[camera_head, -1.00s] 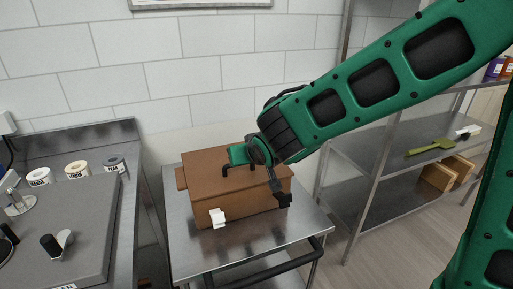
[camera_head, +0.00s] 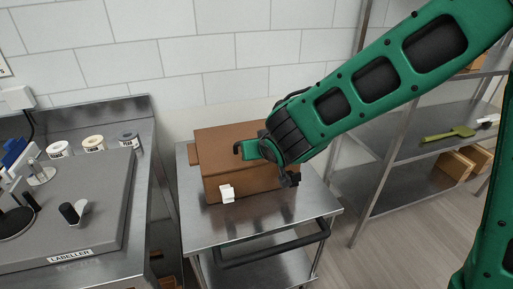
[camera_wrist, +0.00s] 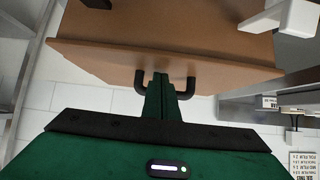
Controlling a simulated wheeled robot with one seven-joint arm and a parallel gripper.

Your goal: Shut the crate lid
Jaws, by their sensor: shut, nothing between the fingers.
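The brown crate (camera_head: 222,186) stands on a steel cart. Its brown lid (camera_head: 225,135) lies flat over the top, with no clear gap visible in the head view. A white latch piece (camera_head: 227,193) is on the crate's front; a white piece also shows at the upper right of the wrist view (camera_wrist: 285,15). My gripper (camera_head: 247,151) is shut and empty at the black lid handle (camera_head: 237,148). In the wrist view, my green fingers (camera_wrist: 160,95) overlap the middle of the handle (camera_wrist: 190,88); contact is unclear. My arm hides the lid's right part.
The cart (camera_head: 210,230) has a black push bar (camera_head: 270,247) in front. A labeller bench (camera_head: 75,225) with several rolls stands left. A steel shelf (camera_head: 400,195) with a green tool (camera_head: 450,134) and cardboard boxes (camera_head: 465,163) stands right. A tiled wall is behind.

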